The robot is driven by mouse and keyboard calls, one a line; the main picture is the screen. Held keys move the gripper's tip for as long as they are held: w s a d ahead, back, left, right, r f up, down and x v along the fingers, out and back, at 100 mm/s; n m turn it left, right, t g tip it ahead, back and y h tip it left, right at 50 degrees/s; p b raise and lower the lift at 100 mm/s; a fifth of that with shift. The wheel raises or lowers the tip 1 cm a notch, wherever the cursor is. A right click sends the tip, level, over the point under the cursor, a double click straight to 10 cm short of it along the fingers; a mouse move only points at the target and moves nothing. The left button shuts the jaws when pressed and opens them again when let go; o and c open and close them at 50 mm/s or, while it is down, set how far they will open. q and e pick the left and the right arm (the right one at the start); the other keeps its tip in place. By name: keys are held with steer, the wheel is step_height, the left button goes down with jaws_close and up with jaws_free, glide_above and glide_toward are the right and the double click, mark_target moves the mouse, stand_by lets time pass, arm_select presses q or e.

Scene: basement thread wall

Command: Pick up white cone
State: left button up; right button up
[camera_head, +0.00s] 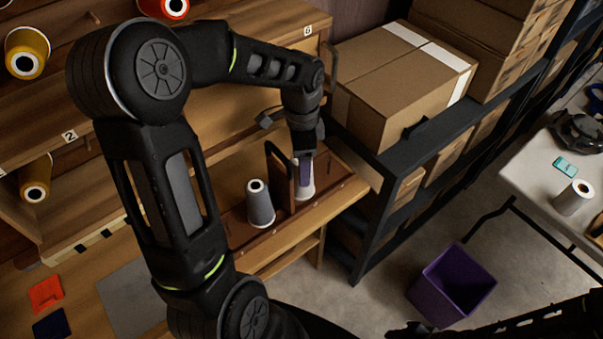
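The white cone (306,191) stands in the wooden tray (334,187) on the lower shelf, to the right of a dark upright divider. My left arm reaches over from above, and its gripper (304,172) points down at the cone. One finger with a purple-grey face lies in front of the cone and hides its middle. The other finger is hidden, so I cannot tell whether the gripper is closed on the cone. A grey cone (260,206) stands to the left of the divider. My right gripper is out of view.
Cardboard boxes (385,85) on a black metal rack stand close to the right of the tray. Thread spools hang on the wooden wall at left. A purple bin (452,284) is on the floor. A white table (530,172) at right holds another white spool (572,198).

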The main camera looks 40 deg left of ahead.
arm_select(q)
steer(key=shift+f, duration=0.25)
steer(key=shift+c, duration=0.2)
jaws_close()
stand_by(0.8)
